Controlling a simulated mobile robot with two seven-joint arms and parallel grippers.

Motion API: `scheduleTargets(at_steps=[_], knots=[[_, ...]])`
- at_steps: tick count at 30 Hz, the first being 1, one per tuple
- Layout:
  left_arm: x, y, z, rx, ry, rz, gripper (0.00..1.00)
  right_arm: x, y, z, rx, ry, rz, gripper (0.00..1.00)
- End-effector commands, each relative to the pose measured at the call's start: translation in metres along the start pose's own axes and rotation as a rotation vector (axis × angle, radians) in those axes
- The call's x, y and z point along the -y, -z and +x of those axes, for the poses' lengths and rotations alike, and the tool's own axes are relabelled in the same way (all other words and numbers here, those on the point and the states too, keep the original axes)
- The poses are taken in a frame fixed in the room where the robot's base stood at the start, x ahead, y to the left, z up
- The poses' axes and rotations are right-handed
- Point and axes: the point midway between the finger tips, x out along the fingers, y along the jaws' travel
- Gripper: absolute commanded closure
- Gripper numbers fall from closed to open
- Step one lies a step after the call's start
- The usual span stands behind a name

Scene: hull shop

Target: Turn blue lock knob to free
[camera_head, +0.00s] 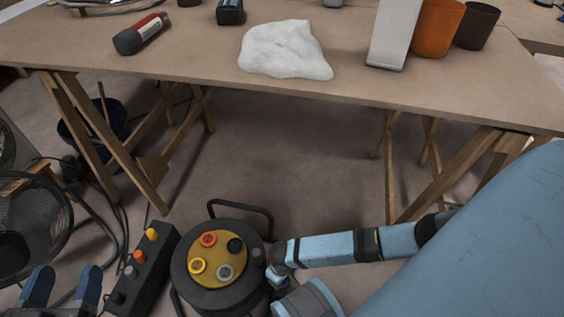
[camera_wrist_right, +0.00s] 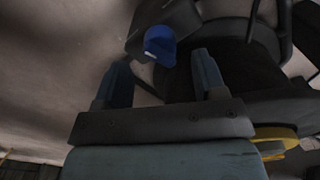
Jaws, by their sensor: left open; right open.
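The blue lock knob (camera_wrist_right: 160,45) shows in the right wrist view, on a dark block (camera_wrist_right: 172,18). I cannot make it out in the head view, where my right arm may hide it. My right gripper (camera_wrist_right: 162,68) is open, with one finger on either side below the knob in the picture. The knob appears just beyond the fingertips and not gripped; contact is unclear. My left gripper (camera_head: 62,276) is open and empty at the lower left of the head view.
A black cable reel (camera_head: 200,297) with a yellow face (camera_head: 218,246) stands beside my right arm. A dark control box (camera_head: 142,272) with several knobs stands left of it. A workbench (camera_head: 190,62) on trestles spans the back, with open floor beneath.

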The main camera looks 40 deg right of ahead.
Motion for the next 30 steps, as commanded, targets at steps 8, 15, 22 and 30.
scheduleTargets(at_steps=[8, 15, 22, 30], knots=[[0.009, 0.001, 0.004, -0.069, 0.008, 0.122, 0.36, 0.000, 0.001, 0.034, -0.001, 0.000, -0.001, 0.35], [0.010, 0.004, 0.004, -0.078, 0.008, 0.137, 0.36, 0.000, 0.001, 0.036, -0.001, 0.000, 0.000, 0.35], [0.010, 0.003, 0.004, -0.078, 0.008, 0.137, 0.36, 0.000, 0.001, 0.036, 0.000, 0.000, -0.001, 0.63], [0.010, 0.004, 0.004, -0.077, 0.007, 0.136, 0.36, 0.000, 0.000, 0.036, 0.000, 0.000, -0.006, 0.85]])
